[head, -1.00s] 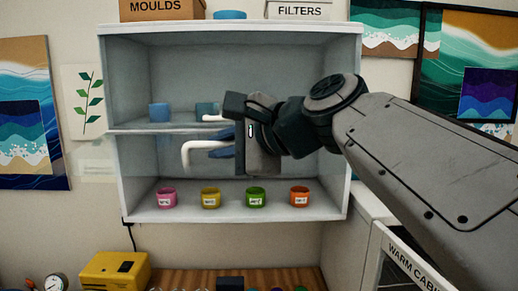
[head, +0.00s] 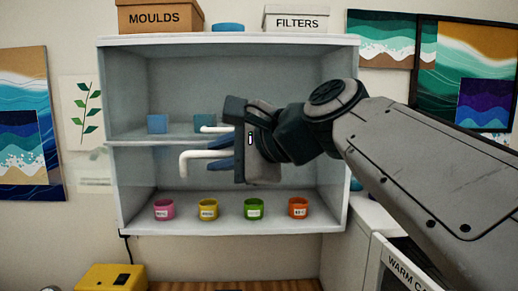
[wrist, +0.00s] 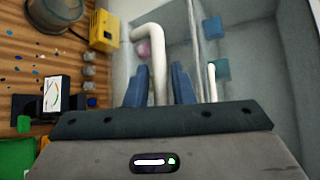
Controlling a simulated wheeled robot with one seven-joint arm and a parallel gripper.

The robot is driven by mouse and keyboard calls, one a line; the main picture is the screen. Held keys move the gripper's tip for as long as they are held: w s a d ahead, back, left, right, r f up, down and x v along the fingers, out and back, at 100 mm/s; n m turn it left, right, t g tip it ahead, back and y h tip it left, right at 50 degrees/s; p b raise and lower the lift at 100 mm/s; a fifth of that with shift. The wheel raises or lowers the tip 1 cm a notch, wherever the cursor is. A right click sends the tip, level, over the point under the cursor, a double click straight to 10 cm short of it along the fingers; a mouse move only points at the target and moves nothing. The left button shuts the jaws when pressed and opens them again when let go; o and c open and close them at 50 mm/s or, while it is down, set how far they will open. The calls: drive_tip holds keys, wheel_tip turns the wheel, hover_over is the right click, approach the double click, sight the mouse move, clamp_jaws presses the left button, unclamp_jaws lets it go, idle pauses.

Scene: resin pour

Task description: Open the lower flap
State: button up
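The shelf cabinet (head: 337,205) has an upper and a lower bay with clear glass. A white bent handle (head: 196,153) stands out in front of the lower bay, at the lower flap. The glass is too faint to tell how far this flap is open. My gripper (head: 222,153) is at the handle, one blue finger above the bar and one below. In the wrist view the handle (wrist: 158,62) runs between my two parted fingers (wrist: 160,84), with little room on either side. I see no clear pinch on it.
Another white handle (head: 212,129) sits just above, at the upper bay. Pink (head: 164,210), yellow (head: 208,210), green (head: 253,209) and orange (head: 298,208) jars stand on the cabinet floor. A yellow device (head: 108,278) is below left; a warm cabinet (head: 402,268) is at lower right.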

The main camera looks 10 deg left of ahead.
drive_tip(key=b+v, duration=0.3)
drive_tip(key=v, duration=1)
drive_tip(key=shift+d, duration=0.2)
drive_tip(key=shift+s, duration=0.1)
